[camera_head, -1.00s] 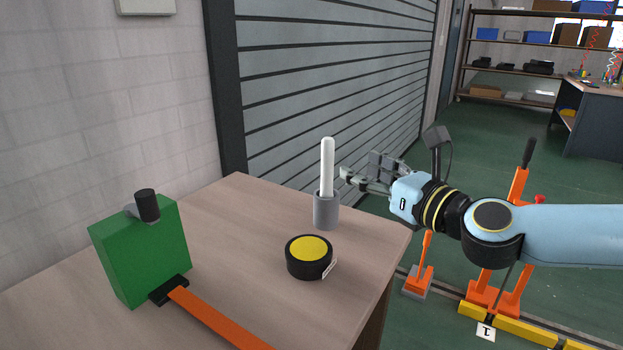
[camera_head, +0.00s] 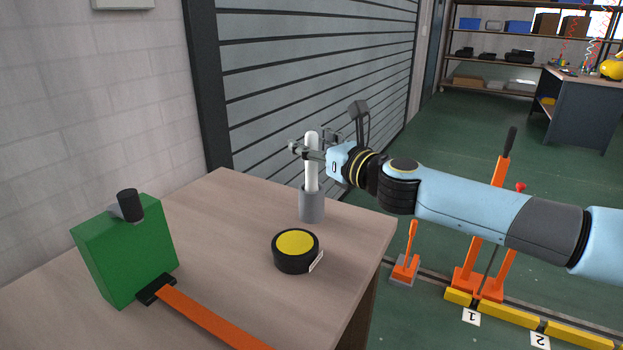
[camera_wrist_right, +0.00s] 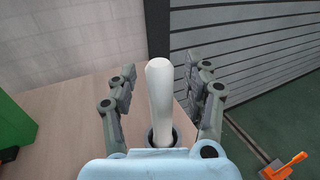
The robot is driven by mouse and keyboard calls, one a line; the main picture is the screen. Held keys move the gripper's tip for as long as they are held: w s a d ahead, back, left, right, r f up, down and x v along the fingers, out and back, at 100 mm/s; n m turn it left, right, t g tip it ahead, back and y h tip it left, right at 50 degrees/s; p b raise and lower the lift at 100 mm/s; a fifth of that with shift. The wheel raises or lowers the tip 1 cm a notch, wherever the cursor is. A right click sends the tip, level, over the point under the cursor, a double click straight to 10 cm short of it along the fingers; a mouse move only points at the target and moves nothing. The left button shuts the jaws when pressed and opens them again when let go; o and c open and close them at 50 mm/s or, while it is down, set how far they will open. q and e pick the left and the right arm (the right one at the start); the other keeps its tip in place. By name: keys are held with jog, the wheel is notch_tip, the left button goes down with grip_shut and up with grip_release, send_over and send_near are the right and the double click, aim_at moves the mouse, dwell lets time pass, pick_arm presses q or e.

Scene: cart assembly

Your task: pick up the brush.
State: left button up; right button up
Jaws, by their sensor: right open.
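The brush (camera_head: 311,172) shows as a white upright handle standing in a grey cylindrical holder (camera_head: 312,206) near the table's back right corner. My right gripper (camera_head: 304,150) is open at the upper part of the handle, with its fingers around it. In the right wrist view, the white handle (camera_wrist_right: 160,95) stands between the two open fingers of the right gripper (camera_wrist_right: 160,88), with gaps on both sides. The lower end of the brush is hidden inside the holder (camera_wrist_right: 160,137). My left gripper is not in view.
A shuttered wall (camera_head: 300,80) rises behind the table. Orange levers (camera_head: 485,230) stand on the floor to the right.

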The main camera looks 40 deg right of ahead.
jog(key=c, duration=0.4)
grip_shut()
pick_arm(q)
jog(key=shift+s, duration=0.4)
pick_arm(e)
notch_tip(320, 180, up, 9)
jog(key=p, duration=0.5)
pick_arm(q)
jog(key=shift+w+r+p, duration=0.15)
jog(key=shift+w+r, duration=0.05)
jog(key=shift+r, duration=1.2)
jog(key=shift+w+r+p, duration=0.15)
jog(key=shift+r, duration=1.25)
pick_arm(e)
jog(key=shift+r, duration=0.5)
